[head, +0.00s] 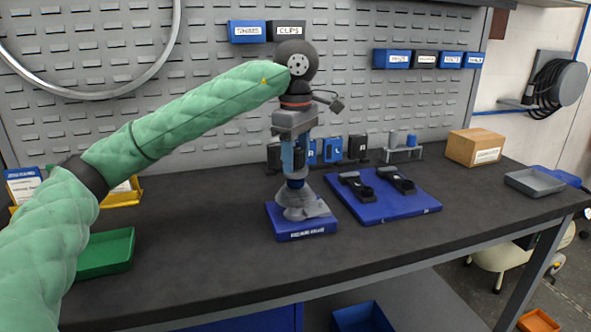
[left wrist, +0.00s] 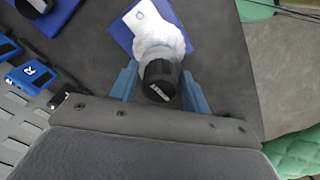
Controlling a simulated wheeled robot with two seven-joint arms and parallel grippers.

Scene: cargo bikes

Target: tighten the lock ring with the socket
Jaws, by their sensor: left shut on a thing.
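My left gripper (head: 294,174) points straight down over the worktop, its blue fingers on both sides of a black cylinder with a small white label (left wrist: 160,80). It is shut on this cylinder, which may be the socket; I cannot read the label. Directly below is a pale, lumpy-looking piece (head: 306,206) on a blue block with a lettered front (head: 302,233). The pale piece also shows in the left wrist view (left wrist: 154,33), partly behind the cylinder. I cannot make out a lock ring or tell whether the cylinder touches the pale piece. My right gripper is out of view.
A blue mat (head: 403,211) with two black parts lies right of the block. A cardboard box (head: 474,148) and a grey tray (head: 534,183) are at right, a green tray (head: 106,252) at left. The front worktop is clear.

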